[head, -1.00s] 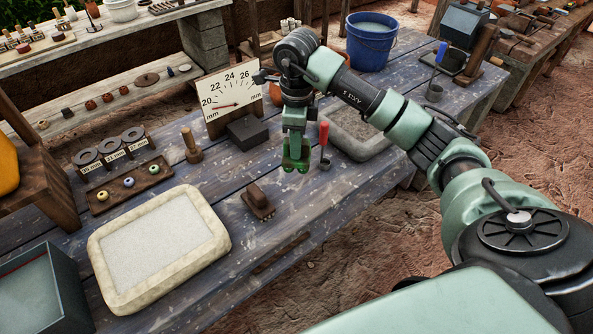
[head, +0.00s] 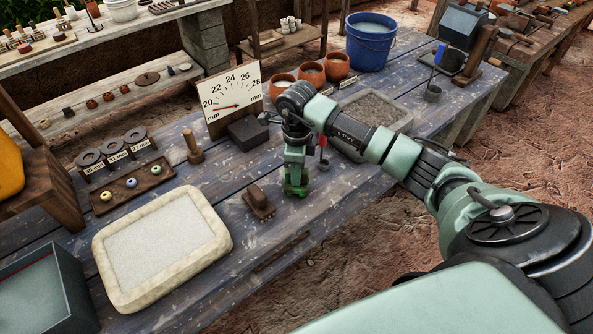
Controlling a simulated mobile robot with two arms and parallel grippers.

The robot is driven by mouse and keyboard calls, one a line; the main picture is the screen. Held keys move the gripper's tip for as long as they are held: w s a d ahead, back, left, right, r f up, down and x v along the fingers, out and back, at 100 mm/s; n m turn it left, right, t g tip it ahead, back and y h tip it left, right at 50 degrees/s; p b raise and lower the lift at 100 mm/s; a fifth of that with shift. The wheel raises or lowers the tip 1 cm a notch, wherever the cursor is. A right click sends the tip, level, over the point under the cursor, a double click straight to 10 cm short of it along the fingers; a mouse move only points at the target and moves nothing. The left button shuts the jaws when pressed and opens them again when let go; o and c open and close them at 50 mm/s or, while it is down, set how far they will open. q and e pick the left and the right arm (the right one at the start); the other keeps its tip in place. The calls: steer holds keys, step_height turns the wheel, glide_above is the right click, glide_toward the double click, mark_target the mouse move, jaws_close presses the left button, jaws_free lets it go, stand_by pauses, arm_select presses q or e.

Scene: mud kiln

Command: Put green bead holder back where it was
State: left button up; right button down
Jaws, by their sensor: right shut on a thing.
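My right gripper (head: 296,186) is shut at the front part of the blue-grey table, right of the brown block. Darker green shows at its fingertips, which I take to be the green bead holder (head: 295,189); most of it is hidden by the gripper. I cannot tell whether it touches the tabletop. A red-handled holder (head: 323,142) stands just behind and right of the gripper, partly covered by my arm. A blue-handled holder (head: 439,55) with a small cup stands at the far right. My left gripper is not in view.
A brown block (head: 259,201) lies left of the gripper. A stone-rimmed tray (head: 222,243) and a bead board (head: 130,186) are farther left. A dial gauge (head: 233,92), clay pots (head: 337,66) and a blue bucket (head: 371,45) stand behind. A grey sand tray (head: 385,110) lies behind my arm.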

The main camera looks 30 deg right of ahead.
steer(key=shift+f, duration=0.2)
steer(key=c, duration=1.2)
jaws_free()
steer(key=shift+r, duration=0.1)
steer(key=shift+o, duration=0.2)
steer(key=shift+r, duration=0.1)
steer(key=shift+r, duration=0.2)
step_height(320, 180, up, 12)
steer(key=b, duration=0.2)
steer(key=shift+f+b, duration=0.15)
steer(key=shift+b, duration=0.15)
